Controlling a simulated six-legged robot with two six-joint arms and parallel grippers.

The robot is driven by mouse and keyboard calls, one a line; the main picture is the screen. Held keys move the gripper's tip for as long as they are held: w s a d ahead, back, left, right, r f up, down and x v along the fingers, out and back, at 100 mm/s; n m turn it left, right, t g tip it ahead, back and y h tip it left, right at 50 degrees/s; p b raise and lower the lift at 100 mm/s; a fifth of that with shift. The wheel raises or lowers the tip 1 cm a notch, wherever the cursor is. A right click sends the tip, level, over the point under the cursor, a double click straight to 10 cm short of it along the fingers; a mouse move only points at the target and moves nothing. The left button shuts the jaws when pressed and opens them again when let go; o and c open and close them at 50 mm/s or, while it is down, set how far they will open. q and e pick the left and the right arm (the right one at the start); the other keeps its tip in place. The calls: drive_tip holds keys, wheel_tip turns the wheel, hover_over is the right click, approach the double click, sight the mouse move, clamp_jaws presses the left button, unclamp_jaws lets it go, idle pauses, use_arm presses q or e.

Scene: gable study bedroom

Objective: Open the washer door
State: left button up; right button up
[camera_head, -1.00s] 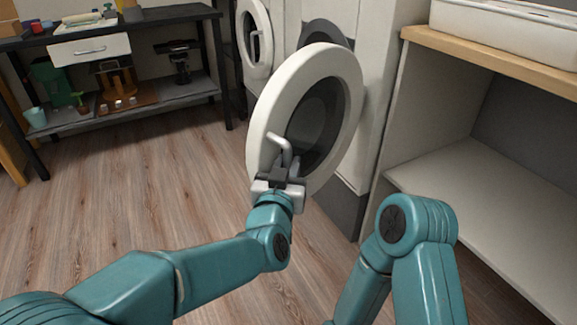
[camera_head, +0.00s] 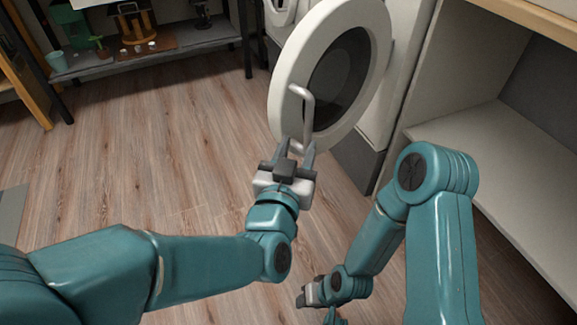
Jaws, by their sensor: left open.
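The round washer door (camera_head: 284,92) has a white ring and a dark glass middle. It stands swung out from the white washer body (camera_head: 408,60), clearly ajar. A grey bar handle (camera_head: 308,112) is on the door's near face. My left gripper (camera_head: 297,148) is open just below the handle, its fingertips close to the handle's lower end; I cannot tell whether they touch it. My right gripper (camera_head: 304,294) hangs low over the floor, away from the door; its fingers are too small to read.
A wooden-topped white shelf unit (camera_head: 470,140) stands at the right, close to my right arm. A dark rack (camera_head: 150,60) with pots and small items stands at the back left. Part of a second white machine (camera_head: 281,14) shows behind the door.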

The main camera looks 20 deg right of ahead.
use_arm(q)
drive_tip(key=v, duration=0.6)
drive_tip(key=shift+p, duration=0.35)
